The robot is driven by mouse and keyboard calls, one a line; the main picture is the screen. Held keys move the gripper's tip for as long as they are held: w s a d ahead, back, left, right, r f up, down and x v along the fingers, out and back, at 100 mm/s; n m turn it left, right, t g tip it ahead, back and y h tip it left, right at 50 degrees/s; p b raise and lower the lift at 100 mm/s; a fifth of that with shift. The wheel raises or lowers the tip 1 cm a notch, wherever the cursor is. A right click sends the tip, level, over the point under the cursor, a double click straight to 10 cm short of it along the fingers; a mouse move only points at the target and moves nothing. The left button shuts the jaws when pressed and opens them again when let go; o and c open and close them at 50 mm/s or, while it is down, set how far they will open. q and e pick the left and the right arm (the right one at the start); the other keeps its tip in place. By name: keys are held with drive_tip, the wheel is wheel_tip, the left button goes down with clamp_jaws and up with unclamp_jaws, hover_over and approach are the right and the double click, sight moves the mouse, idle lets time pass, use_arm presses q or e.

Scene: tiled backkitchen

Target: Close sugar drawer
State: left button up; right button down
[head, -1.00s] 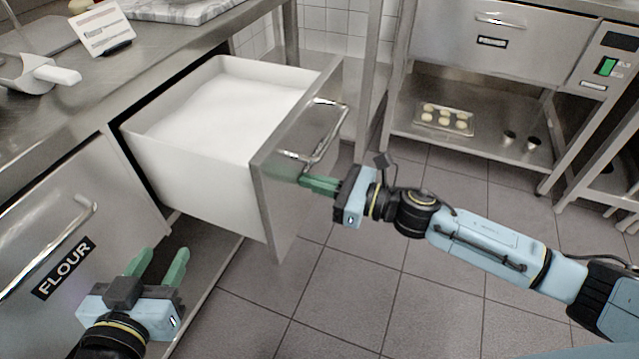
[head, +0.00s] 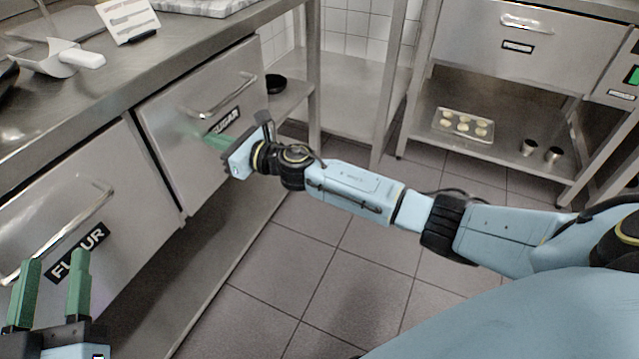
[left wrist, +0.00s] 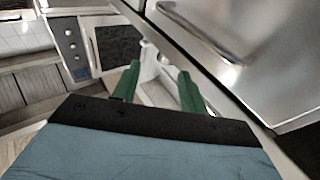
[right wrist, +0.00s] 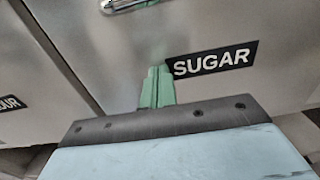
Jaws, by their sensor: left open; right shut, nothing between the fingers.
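The sugar drawer (head: 190,125) sits under the counter with its steel front in line with the flour drawer front beside it; its white bin no longer shows. Its bar handle (head: 227,98) and SUGAR label (head: 226,119) are on the front. My right gripper (head: 212,141) is shut and empty, its fingertips at the drawer front just below the handle. In the right wrist view the shut fingers (right wrist: 157,80) point at the steel beside the SUGAR label (right wrist: 212,62). My left gripper (head: 48,285) is open and empty in front of the flour drawer.
The flour drawer (head: 60,230) is shut, left of the sugar drawer. A scoop (head: 60,58) and a card on a stand (head: 128,20) are on the counter. A lower shelf (head: 225,250) runs below. A tray of dough pieces (head: 463,126) stands on a far shelf. The tiled floor is clear.

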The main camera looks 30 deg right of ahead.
use_arm(q)
drive_tip(key=shift+s+a+r+t, duration=0.15)
drive_tip(key=shift+s+r+t, duration=0.15)
drive_tip(key=shift+s+r, duration=0.25)
use_arm(e)
drive_tip(key=shift+w+a+r, duration=0.25)
drive_tip(key=shift+w, duration=0.2)
use_arm(q)
drive_tip(key=shift+w, duration=0.1)
use_arm(e)
drive_tip(key=shift+a+r, duration=0.1)
